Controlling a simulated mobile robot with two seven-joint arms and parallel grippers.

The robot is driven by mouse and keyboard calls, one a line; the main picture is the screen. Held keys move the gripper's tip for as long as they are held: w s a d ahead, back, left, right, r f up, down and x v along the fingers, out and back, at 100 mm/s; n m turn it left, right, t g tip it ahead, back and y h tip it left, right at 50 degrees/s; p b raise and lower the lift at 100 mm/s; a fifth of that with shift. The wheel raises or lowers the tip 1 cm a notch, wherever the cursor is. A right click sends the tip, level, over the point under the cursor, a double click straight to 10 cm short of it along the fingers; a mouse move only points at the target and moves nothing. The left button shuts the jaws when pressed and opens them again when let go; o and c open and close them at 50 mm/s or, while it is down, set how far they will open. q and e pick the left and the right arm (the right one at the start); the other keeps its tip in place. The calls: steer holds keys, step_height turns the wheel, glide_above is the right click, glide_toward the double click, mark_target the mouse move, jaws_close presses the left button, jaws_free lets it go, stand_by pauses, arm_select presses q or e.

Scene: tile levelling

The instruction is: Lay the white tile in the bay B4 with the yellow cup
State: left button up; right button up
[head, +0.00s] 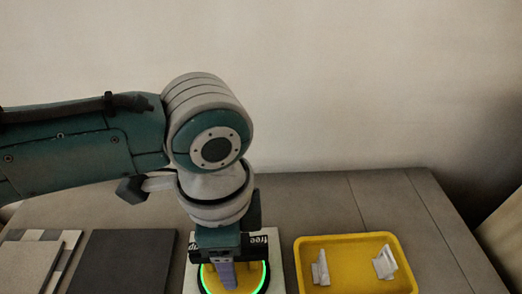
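The yellow cup (245,277) sits on a pale, whitish tile (276,268) at the bottom centre of the head view. A glowing green ring surrounds it, and a purple part (226,274) stands up at its middle. My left gripper (224,262) points down directly over the cup, at the purple part. Its fingertips are not clear, so I cannot tell whether it is shut on the cup. My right gripper is not in view. I cannot make out bay B4.
A yellow tray (302,260) with two pale, wedge-like pieces (320,268) (384,262) stands to the right. A dark grey slab (120,262) and a lighter grey slab (27,268) over a patterned one lie at left. The table behind the tray is clear.

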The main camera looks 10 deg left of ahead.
arm_select(q)
jaws_close()
stand_by(0.4)
stand_by(0.9)
stand_by(0.4)
stand_by(0.3)
jaws_free()
stand_by(0.4)
